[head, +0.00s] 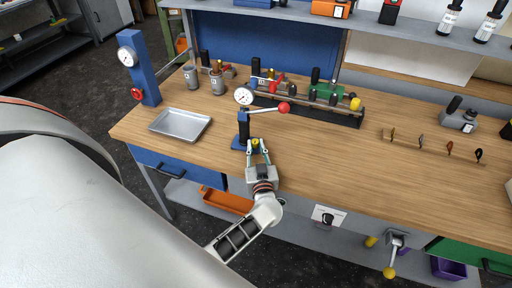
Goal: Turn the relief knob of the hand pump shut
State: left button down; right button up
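The hand pump stands on the wooden bench, with a dark column (243,128) on a blue base, a round white dial gauge (243,96) on top and a lever ending in a red ball (284,107). A small yellow knob (256,142) sits low on its front; I take it to be the relief knob. My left gripper (259,150) reaches in from the front edge. Its two fingers are spread, one on each side of the yellow knob, with gaps that look clear. Contact is too small to tell. My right gripper is not in view.
A metal tray (180,124) lies left of the pump. A blue post with a gauge and red handwheel (137,93) stands farther left. Behind the pump is a rack (318,111) with several cylinders. Several small coloured levers (421,140) stand at right; bench between is clear.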

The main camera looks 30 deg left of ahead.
pick_arm(q)
jog(key=shift+s+a+m+t+h, duration=0.1)
jog(key=shift+m+t+h, duration=0.65)
jog(key=shift+h, duration=0.25)
jog(key=c, duration=1.8)
grip_release()
jog(key=v, duration=1.2)
